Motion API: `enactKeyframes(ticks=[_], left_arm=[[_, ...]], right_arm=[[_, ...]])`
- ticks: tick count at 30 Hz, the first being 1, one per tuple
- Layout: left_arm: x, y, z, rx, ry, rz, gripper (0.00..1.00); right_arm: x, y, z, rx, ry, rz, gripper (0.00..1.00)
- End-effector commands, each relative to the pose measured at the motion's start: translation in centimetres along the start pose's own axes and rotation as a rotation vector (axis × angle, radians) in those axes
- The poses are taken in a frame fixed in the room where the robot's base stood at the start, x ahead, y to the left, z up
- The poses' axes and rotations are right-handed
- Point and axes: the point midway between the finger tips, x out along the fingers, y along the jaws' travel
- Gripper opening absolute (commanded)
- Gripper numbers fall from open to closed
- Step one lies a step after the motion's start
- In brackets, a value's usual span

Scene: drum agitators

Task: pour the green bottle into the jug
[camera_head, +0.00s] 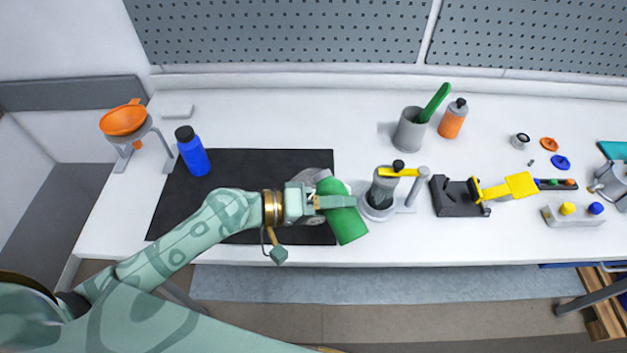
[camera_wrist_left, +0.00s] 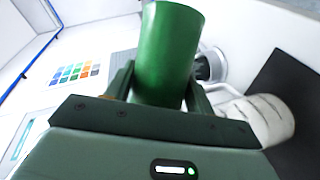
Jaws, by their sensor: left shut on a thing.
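My left gripper (camera_head: 335,202) is shut on the green bottle (camera_head: 347,222), near the front edge of the table. The bottle is tilted in the head view. In the left wrist view the bottle (camera_wrist_left: 168,52) stands between the two fingers (camera_wrist_left: 160,95). A pale jug (camera_wrist_left: 266,120) with a handle shows to the right of the bottle there, apart from it in the picture. In the head view the jug is mostly hidden behind my gripper. I cannot tell whether anything flows from the bottle. My right gripper is not in view.
A black mat (camera_head: 240,170) lies under my left arm, with a blue bottle (camera_head: 193,152) on it. A stirrer stand (camera_head: 380,195) is close right of the green bottle. A grey cup (camera_head: 409,130) and an orange bottle (camera_head: 453,118) stand behind. An orange funnel (camera_head: 124,119) is far left.

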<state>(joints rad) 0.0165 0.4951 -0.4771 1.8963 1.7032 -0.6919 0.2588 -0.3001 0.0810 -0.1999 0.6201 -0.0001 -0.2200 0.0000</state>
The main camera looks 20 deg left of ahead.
Motion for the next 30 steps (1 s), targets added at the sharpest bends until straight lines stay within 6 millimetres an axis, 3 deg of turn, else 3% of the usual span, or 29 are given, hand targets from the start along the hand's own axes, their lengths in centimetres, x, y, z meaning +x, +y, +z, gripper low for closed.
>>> enactKeyframes(ticks=[30], left_arm=[[0.05, -0.15, 0.12, -0.082, -0.005, 0.035, 0.23]], right_arm=[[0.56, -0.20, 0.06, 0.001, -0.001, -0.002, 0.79]])
